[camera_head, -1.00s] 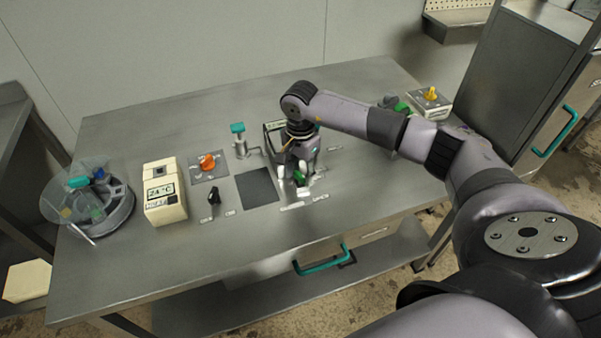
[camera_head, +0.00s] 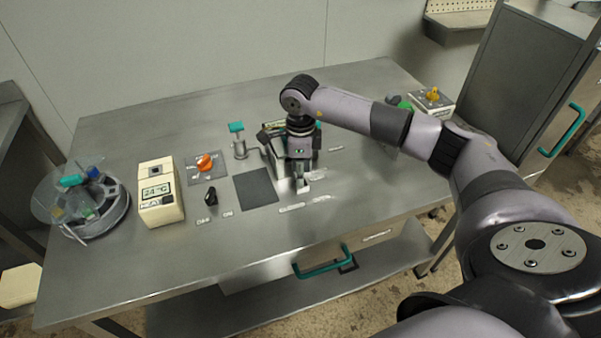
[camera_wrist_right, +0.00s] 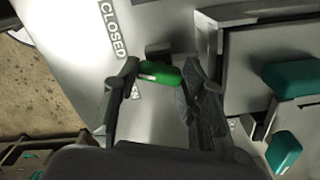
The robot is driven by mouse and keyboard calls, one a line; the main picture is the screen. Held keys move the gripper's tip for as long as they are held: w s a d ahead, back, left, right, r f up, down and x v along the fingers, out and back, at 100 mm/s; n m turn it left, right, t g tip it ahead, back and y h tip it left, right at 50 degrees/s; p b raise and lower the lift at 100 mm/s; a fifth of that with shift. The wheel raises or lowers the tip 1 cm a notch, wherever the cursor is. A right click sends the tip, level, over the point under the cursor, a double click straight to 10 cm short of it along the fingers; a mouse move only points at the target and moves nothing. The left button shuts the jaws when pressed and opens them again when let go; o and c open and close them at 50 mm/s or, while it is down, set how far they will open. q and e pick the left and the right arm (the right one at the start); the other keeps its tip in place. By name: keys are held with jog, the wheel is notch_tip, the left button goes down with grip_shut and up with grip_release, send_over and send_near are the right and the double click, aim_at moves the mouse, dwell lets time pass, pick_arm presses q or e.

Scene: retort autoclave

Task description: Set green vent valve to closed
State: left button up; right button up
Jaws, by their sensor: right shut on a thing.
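The green vent valve handle (camera_wrist_right: 160,73) shows in the right wrist view between the fingers of my right gripper (camera_wrist_right: 158,84). The gripper is shut on it. My left gripper is not in view.
A teal-topped fitting (camera_head: 237,128) stands left of my gripper. Farther left are an orange knob (camera_head: 206,163), a black switch (camera_head: 211,197), a beige 24 °C display box (camera_head: 158,196) and a clear round container (camera_head: 85,200). A dark mat (camera_head: 256,188) lies close by.

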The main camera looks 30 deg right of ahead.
jog(key=shift+w+r+m, duration=0.1)
jog(key=shift+m, duration=1)
jog(key=o, duration=0.9)
notch_tip(320, 180, up, 12)
